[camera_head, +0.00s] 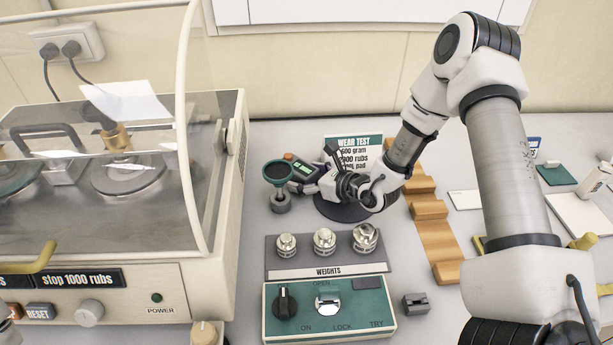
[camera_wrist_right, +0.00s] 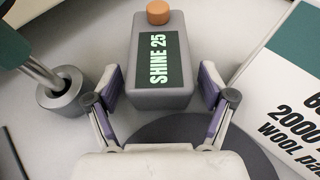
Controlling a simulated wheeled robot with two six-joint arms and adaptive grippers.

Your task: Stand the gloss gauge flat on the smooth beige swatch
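The gloss gauge (camera_head: 303,169) is a grey box with an orange knob and a dark display. In the right wrist view the gauge (camera_wrist_right: 160,75) reads "SHINE 25" and appears to rest on the bench. My right gripper (camera_wrist_right: 160,88) is open, its fingers on either side of the gauge's near end with gaps showing. In the head view the right gripper (camera_head: 322,177) reaches the gauge from the right. A pale swatch (camera_head: 465,200) lies to the right of the wooden rack; I cannot tell whether it is the smooth beige one.
A green-topped stand (camera_head: 278,172) is close left of the gauge. The wear test sign (camera_head: 356,150) stands behind it. The weights tray (camera_head: 327,267) and green control box (camera_head: 328,308) are in front. A stepped wooden rack (camera_head: 435,235) lies between gauge and swatches. A green swatch (camera_head: 556,174) is farther right.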

